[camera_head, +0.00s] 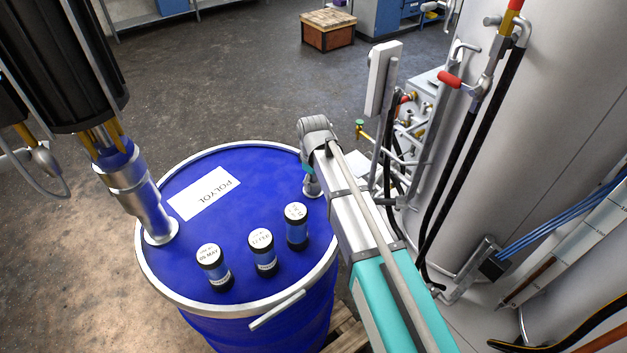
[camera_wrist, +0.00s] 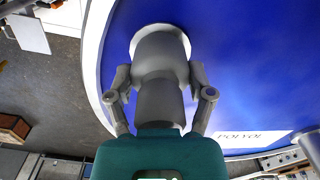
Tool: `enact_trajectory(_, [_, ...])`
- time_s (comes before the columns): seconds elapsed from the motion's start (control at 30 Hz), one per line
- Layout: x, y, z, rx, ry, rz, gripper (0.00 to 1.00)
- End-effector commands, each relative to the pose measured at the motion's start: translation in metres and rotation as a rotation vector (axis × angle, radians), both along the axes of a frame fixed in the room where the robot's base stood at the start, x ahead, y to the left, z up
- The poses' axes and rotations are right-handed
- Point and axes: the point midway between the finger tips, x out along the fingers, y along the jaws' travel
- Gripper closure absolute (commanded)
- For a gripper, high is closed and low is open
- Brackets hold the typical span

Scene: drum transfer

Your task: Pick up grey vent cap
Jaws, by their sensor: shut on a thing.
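The grey vent cap (camera_wrist: 160,52) stands on the blue drum lid near the rim, inside a pale ring, in the wrist view. My gripper (camera_wrist: 160,77) has one finger on each side of it and is shut on it. The cap appears still seated at the lid. In the head view a small grey fitting (camera_head: 312,187) shows at the lid's right side, partly hidden by my arm; my gripper's fingers cannot be made out there.
The blue drum (camera_head: 245,265) has a POLYOL label (camera_head: 204,193) and three small labelled containers (camera_head: 263,253) on its lid. A thick metal pipe (camera_head: 141,198) meets the lid at left. A large pale tank (camera_head: 560,150) with hoses and valves stands right. Open floor lies behind.

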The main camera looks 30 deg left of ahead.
Motion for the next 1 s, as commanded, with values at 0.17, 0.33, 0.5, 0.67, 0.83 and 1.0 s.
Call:
enact_trajectory(0.17, [0.0,0.0,0.011,0.0,0.0,0.0,0.8])
enact_trajectory(0.33, [0.0,0.0,0.026,0.0,0.0,0.0,0.8])
enact_trajectory(0.5, [-0.01,0.002,0.044,0.0,0.0,0.001,0.8])
enact_trajectory(0.67, [-0.025,0.008,0.064,0.0,0.0,0.002,0.8])
enact_trajectory(0.83, [-0.041,0.013,0.084,0.0,0.0,0.002,0.8])
enact_trajectory(1.0, [-0.068,0.021,0.101,0.0,0.0,0.004,0.8])
